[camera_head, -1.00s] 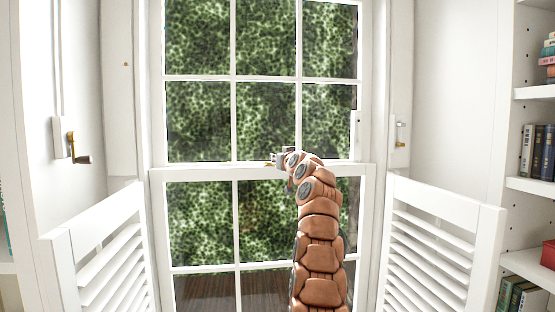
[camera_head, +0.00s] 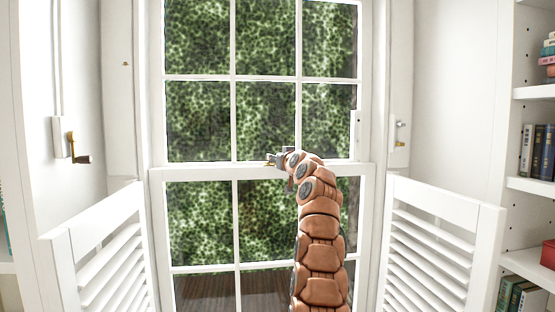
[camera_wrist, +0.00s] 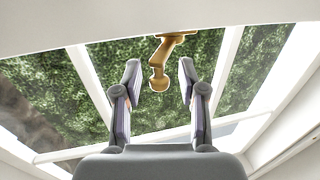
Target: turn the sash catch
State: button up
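The sash catch is a small brass lever with a rounded knob (camera_wrist: 162,62), hanging from the pale rail at the top of the wrist view. My gripper (camera_wrist: 160,78) is open, with one finger on each side of the lever's knob and a visible gap to each. In the head view my gripper (camera_head: 276,159) is at the window's meeting rail (camera_head: 200,172), left of my arm. A small bit of brass shows there beside the fingers; most of the catch is hidden or too small to make out.
Slatted half shutters stand open at the left (camera_head: 105,255) and right (camera_head: 435,250) of the window. A brass crank handle (camera_head: 78,150) sticks out on the left wall. A bookshelf (camera_head: 530,186) stands at the far right.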

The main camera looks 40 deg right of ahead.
jog(key=shift+s, duration=0.1)
dwell(0.3)
jog(key=shift+s+r, duration=0.2)
jog(key=v, duration=1.1)
jog(key=shift+s+a+f, duration=0.2)
dwell(0.4)
